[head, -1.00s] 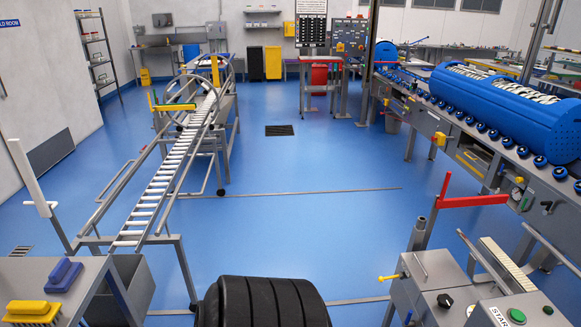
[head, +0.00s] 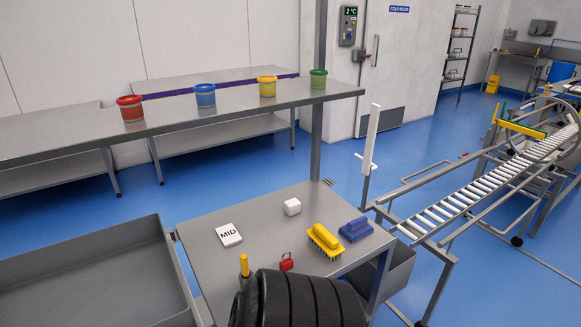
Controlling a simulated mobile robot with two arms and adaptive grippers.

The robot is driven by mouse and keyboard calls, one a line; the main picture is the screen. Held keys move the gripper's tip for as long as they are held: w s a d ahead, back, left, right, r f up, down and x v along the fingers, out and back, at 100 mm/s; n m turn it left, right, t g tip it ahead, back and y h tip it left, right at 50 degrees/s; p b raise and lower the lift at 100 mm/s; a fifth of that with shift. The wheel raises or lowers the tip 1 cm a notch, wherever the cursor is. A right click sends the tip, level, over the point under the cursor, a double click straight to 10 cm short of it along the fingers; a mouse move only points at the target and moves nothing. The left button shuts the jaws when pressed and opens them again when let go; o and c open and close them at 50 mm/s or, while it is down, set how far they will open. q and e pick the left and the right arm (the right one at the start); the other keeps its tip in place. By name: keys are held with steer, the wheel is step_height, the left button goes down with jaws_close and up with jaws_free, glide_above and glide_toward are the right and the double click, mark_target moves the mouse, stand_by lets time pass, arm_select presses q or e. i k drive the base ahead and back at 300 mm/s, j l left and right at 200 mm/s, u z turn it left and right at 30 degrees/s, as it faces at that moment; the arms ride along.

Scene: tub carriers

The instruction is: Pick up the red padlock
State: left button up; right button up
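The small red padlock (head: 287,263) lies on the grey metal worktable (head: 262,215), near its front edge at the bottom centre of the head view. Its shackle points up. It is just left of and in front of the yellow brush. Nothing covers it from this view.
Also on the worktable are a yellow brush (head: 325,240), a blue brush (head: 355,229), a white block (head: 292,207) and a MID card (head: 229,235). An empty grey bin (head: 90,285) stands left. Several lidded tubs stand on the shelf (head: 60,140) behind. A roller conveyor (head: 480,195) runs right.

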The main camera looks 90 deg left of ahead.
mark_target(286, 264)
steer(key=u, duration=2.75)
steer(key=l, duration=0.9)
steer(key=u, duration=0.05)
